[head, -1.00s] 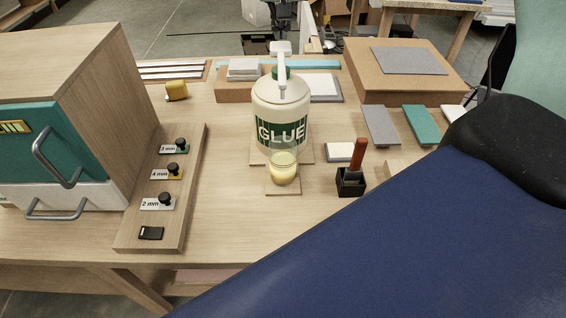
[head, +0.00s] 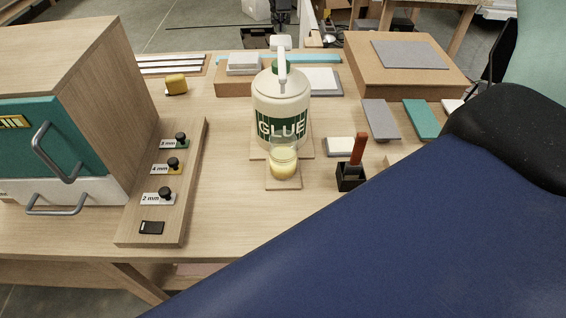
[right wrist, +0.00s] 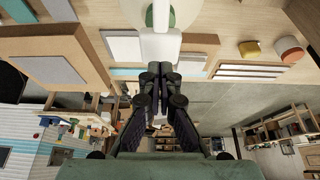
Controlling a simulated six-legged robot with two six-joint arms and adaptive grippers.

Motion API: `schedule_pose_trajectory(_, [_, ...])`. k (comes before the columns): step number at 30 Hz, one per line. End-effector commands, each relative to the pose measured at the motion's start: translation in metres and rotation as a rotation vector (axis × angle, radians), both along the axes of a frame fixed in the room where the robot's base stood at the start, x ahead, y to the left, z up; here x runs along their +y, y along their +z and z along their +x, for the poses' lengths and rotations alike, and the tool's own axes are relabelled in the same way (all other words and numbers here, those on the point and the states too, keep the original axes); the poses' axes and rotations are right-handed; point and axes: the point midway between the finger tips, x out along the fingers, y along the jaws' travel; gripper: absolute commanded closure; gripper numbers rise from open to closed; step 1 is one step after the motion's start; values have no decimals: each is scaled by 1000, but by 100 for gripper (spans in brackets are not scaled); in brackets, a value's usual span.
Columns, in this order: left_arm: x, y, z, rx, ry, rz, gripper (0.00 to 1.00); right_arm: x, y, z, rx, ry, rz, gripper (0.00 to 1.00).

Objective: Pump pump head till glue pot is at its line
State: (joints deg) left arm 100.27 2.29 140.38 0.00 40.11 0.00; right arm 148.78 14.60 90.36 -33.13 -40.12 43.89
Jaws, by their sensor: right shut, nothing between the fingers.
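The white glue bottle (head: 281,98) stands upright on a wooden base, with a green collar and a white pump head (head: 281,43) on top. Its spout points toward me, over the clear glue pot (head: 284,160) on a small wooden board. The pot holds pale yellow glue; its line is too small to make out. My right gripper (head: 282,28) is just behind and above the pump head. In the right wrist view its dark fingers (right wrist: 160,72) are shut and empty, close to the white pump head (right wrist: 160,46); contact cannot be told. My left gripper is not in view.
A brush in a black holder (head: 351,176) stands right of the pot. A board with several labelled knobs (head: 187,205) and a teal-fronted cabinet (head: 90,110) are left. A cardboard box (head: 362,82) is back right. My blue arm link covers the front right.

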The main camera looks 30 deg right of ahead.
Motion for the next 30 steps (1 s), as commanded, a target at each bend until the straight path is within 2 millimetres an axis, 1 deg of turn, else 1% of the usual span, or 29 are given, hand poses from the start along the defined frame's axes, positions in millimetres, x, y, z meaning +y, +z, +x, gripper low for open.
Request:
schedule_pose_trajectory(11, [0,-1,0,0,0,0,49,0,-1,0,0,0,0,100])
schedule_pose_trajectory(30, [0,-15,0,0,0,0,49,0,-21,0,0,0,0,100])
